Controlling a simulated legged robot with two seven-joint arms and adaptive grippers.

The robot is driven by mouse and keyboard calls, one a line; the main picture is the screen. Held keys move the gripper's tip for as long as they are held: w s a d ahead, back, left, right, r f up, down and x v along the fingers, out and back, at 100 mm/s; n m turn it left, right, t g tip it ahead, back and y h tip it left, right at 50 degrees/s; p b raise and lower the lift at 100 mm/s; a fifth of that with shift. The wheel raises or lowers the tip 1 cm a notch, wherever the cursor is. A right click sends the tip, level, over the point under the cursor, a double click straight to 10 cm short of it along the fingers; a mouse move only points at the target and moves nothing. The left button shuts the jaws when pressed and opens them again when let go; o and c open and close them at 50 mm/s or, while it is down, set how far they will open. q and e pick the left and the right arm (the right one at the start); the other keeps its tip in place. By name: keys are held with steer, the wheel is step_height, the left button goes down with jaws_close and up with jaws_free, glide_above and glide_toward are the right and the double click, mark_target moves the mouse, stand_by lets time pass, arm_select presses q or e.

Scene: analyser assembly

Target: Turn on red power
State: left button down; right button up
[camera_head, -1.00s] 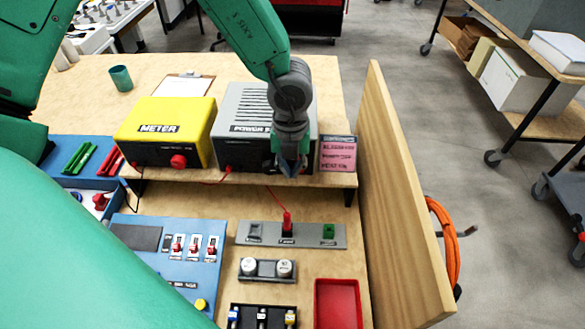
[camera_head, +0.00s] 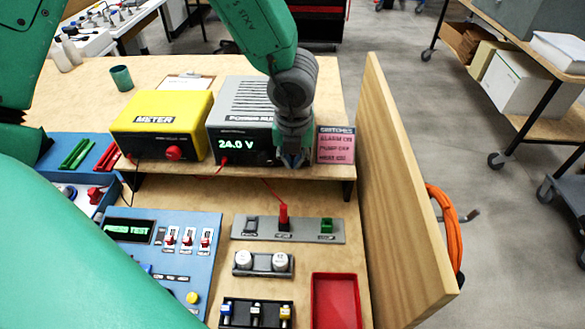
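The grey power supply (camera_head: 241,118) stands on the raised wooden shelf, right of the yellow meter (camera_head: 163,118). Its display (camera_head: 237,143) is lit and reads 24.0 V in green. A red plug (camera_head: 224,160) is in its front at the lower left. My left gripper (camera_head: 293,160) points down at the right part of the power supply's front and hides that part, including any switch there. Its fingertips are small and dark, and I cannot tell whether they are open or touching anything. My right gripper is not in view.
Below, a blue panel (camera_head: 186,280) has a lit screen (camera_head: 128,231) reading PRESS TEST. A grey strip (camera_head: 262,234) holds a red plug (camera_head: 283,215) and a green block (camera_head: 326,225). A pink card (camera_head: 335,145) and wooden wall (camera_head: 395,200) stand to the right.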

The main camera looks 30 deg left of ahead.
arm_select(q)
steer(key=shift+w+r+p, duration=0.25)
steer(key=shift+r+p, duration=0.2)
steer(key=shift+r, duration=0.1)
steer(key=shift+w+r+p, duration=0.2)
steer(key=shift+r+p, duration=0.2)
steer(key=shift+r, duration=0.15)
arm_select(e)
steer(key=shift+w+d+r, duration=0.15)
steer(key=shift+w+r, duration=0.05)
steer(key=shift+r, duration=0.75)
arm_select(q)
steer(key=shift+d, duration=0.15)
steer(key=shift+s, duration=0.1)
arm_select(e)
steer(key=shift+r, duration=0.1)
